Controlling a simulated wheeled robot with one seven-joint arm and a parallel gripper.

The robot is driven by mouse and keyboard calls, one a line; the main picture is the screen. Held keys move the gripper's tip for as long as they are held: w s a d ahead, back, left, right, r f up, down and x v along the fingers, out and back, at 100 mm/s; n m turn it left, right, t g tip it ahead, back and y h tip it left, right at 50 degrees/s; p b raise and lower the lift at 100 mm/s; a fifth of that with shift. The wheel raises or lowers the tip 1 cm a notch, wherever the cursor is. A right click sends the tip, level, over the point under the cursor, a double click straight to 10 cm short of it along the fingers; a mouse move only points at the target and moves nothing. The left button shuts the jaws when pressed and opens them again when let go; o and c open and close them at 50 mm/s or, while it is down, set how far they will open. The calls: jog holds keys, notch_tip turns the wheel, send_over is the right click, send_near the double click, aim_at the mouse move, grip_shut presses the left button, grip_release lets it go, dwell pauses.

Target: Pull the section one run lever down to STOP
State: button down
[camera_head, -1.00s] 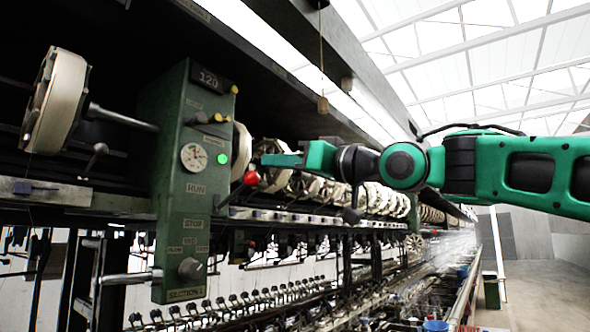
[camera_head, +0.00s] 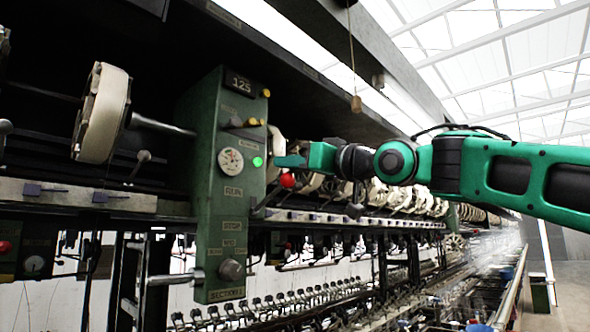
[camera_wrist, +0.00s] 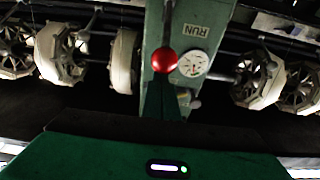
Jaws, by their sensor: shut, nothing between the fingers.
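The section one run lever has a red ball knob (camera_head: 287,180) on a dark shaft that slants up from the right side of the green control post (camera_head: 210,215). The knob is about level with the RUN label, above the STOP label. My gripper (camera_head: 282,160) is shut and empty, with its tips just above the knob and close to the post. In the wrist view the red knob (camera_wrist: 165,60) shows just beyond the tips of my shut gripper (camera_wrist: 163,88). I cannot tell whether they touch.
The post carries a lit green lamp (camera_head: 257,162), a dial (camera_head: 231,161), a yellow knob (camera_head: 252,122) and a lower dark knob (camera_head: 232,270). Reels (camera_head: 103,113) stand on both sides. A rail (camera_head: 80,195) runs along the machine. The aisle at right looks open.

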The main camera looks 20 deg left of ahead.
aim_at(293, 183)
jog(key=shift+f, duration=0.1)
jog(key=shift+f, duration=0.4)
jog(key=shift+f, duration=0.15)
jog(key=shift+s+d+f, duration=0.15)
jog(key=shift+d+f, duration=0.15)
jog(key=shift+f, duration=0.55)
jog(key=shift+s+d+f, duration=0.1)
jog(key=shift+d+f, duration=0.15)
jog(key=shift+f, duration=0.55)
